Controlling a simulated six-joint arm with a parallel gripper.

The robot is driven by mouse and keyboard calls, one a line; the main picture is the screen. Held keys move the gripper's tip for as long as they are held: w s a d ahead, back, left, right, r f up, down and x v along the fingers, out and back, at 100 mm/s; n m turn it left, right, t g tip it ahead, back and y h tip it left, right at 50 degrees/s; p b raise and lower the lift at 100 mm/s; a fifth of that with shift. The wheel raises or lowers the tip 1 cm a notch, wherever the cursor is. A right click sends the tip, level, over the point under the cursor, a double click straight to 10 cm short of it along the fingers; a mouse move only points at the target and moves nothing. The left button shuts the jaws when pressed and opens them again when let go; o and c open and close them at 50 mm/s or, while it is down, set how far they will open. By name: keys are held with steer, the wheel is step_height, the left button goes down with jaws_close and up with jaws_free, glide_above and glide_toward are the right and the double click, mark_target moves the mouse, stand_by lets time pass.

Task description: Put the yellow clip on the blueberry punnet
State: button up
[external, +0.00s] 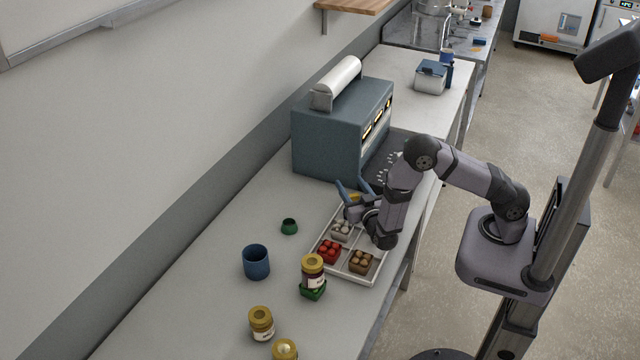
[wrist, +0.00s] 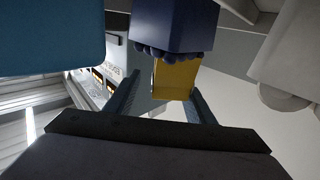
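The yellow clip (wrist: 173,79) shows in the wrist view between my two fingers, with its upper edge against dark round berries. The berries belong to the dark blue blueberry punnet (wrist: 176,27) above it, which looks upside down in that view. In the external view only a bit of the clip (external: 355,196) shows, over the far end of the tray; my gripper hides the punnet there. My gripper (external: 351,183) has its fingers spread. In the wrist view a gap shows between the left finger and the clip; the right finger is close to the clip's edge.
The white tray (external: 325,262) also holds punnets of red (external: 329,253), brown (external: 361,262) and pale (external: 341,231) items. A blue-grey machine (external: 326,145) stands behind.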

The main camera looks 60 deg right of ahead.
steer(key=shift+s+d+f, duration=0.1)
steer(key=shift+s+f, duration=0.1)
steer(key=shift+f, duration=0.45)
steer(key=shift+w+r+p, duration=0.15)
steer(key=shift+r+p, duration=0.3)
steer(key=shift+p, duration=0.15)
steer(key=shift+a+f+b, duration=0.2)
steer(key=shift+a+b, duration=0.1)
steer(key=shift+b, duration=0.05)
steer(key=v, duration=0.1)
steer(key=b+v, duration=0.2)
steer(key=shift+r, duration=0.25)
step_height(320, 180, up, 8)
steer(key=shift+w+d+f, duration=0.15)
steer(key=shift+d+f, duration=0.05)
steer(key=shift+f, duration=0.05)
